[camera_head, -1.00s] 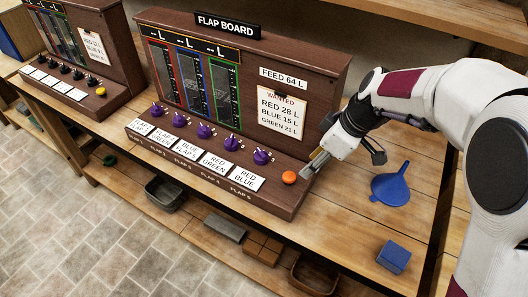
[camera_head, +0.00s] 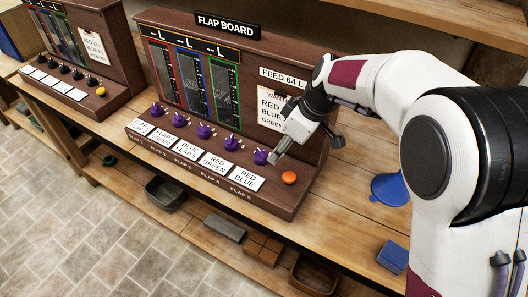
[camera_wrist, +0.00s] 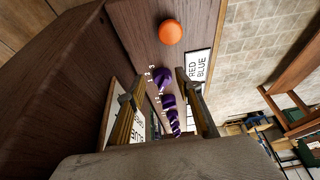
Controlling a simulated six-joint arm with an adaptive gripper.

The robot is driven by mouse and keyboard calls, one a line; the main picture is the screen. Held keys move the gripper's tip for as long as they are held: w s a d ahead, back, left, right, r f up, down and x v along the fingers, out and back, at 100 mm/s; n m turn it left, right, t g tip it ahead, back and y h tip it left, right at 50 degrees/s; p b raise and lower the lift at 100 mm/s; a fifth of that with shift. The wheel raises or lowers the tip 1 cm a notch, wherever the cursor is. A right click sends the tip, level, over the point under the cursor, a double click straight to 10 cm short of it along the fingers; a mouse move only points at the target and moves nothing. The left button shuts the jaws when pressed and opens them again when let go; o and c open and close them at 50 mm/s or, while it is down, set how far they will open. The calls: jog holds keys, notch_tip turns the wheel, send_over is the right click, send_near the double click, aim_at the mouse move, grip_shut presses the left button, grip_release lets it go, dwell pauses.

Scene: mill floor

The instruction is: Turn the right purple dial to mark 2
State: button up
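The right purple dial (camera_head: 260,157) is the last of a row of purple dials on the sloped front of the flap board, above the RED BLUE card (camera_head: 244,177). In the wrist view this dial (camera_wrist: 163,77) has small marks 1, 2 and 3 beside it; its pointer's setting is too small to read. My gripper (camera_head: 277,155) is just right of the dial. In the wrist view my gripper (camera_wrist: 155,88) has its two fingers apart, with nothing held between them. The dial shows beyond and between the tips, apparently not touched.
An orange button (camera_head: 289,177) sits right of the dial. Other purple dials, such as the neighbouring one (camera_head: 231,143), run leftward. My arm partly covers the wanted sheet (camera_head: 269,105). A blue funnel (camera_head: 388,189) and blue block (camera_head: 393,256) lie on the bench at right.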

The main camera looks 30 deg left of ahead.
aim_at(264, 153)
jog(key=a, duration=0.3)
jog(key=shift+a+f, duration=0.2)
jog(key=shift+a, duration=0.05)
jog(key=x, duration=0.3)
jog(key=shift+x, duration=0.8)
jog(key=shift+d, duration=0.1)
jog(key=c, duration=0.8)
